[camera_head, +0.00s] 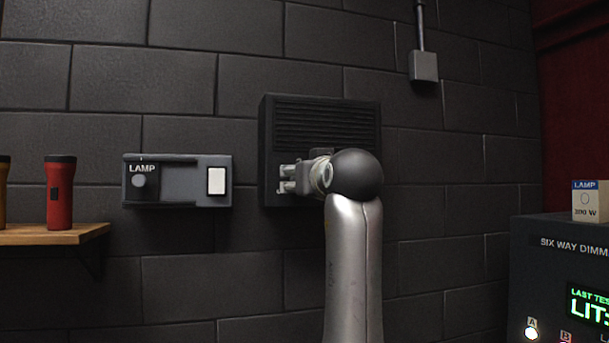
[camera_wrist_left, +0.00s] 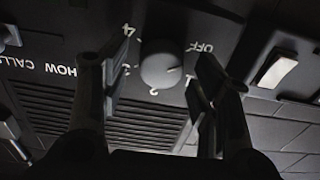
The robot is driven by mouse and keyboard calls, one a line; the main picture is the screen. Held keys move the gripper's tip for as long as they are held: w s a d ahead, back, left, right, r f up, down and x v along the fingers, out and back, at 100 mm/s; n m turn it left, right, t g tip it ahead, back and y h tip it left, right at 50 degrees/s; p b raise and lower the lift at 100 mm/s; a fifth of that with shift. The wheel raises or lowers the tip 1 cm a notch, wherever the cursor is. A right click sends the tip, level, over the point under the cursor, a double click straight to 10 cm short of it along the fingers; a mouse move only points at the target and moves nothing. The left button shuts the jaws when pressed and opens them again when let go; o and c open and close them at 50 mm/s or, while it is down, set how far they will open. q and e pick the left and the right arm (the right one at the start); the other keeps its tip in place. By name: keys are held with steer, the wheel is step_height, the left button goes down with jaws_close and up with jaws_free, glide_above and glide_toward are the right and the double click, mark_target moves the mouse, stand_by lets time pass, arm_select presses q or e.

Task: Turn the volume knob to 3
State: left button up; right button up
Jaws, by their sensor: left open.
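In the head view my left gripper (camera_head: 285,181) is in front of the black slatted wall box (camera_head: 325,118), and the knob is hidden there.
A lamp switch plate (camera_head: 178,196) with a small knob and white rocker is left of the box. A dimmer unit (camera_head: 545,270) with a lamp carton (camera_head: 591,201) is at right.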

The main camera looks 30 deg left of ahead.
arm_select(q)
steer(key=c, duration=1)
steer(key=shift+m, duration=0.4)
steer(key=shift+f+m+b, duration=0.2)
steer(key=shift+m+b, duration=1.1)
steer(key=shift+m, duration=4.55)
steer(key=shift+f+m+b, duration=0.15)
steer(key=shift+m+b, duration=1.2)
steer(key=shift+m, duration=4.45)
steer(key=shift+f+m+b, duration=0.2)
steer(key=shift+m+b, duration=1.1)
steer(key=shift+m, duration=4.55)
